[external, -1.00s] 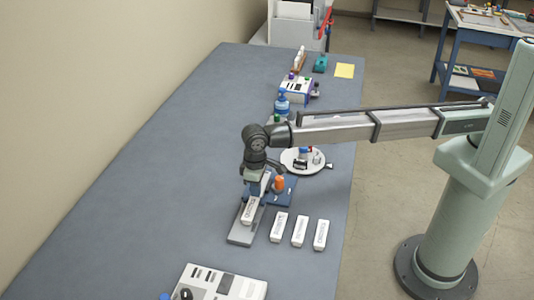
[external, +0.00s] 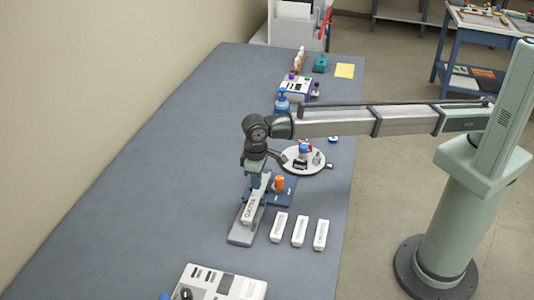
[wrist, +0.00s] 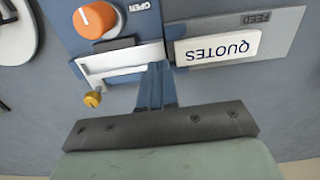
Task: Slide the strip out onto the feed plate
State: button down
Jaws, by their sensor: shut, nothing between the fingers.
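The white strip (wrist: 217,48) reading "QUOTES" lies on the grey feed plate (wrist: 282,42) marked "FEED", at the upper right of the wrist view. In the external view the strip (external: 250,210) lies along the feed plate (external: 241,236). My gripper (wrist: 155,72) is shut and empty, its blue fingers together beside the strip's left end in the wrist view. In the external view my gripper (external: 256,186) is just above the strip's far end. The blue laminator (wrist: 140,18) has an orange knob (wrist: 95,20) beside the word "OPEN" and a pale frame next to the fingers.
Several white labelled strips (external: 299,232) lie right of the feed plate. A round white tray (external: 291,166) with small items stands behind the laminator. A white panel (external: 200,285) lies at the front. The left of the table is clear.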

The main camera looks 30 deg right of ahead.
notch_tip(320, 180, up, 9)
jog(key=shift+r, duration=0.15)
dwell(1.1)
dwell(0.3)
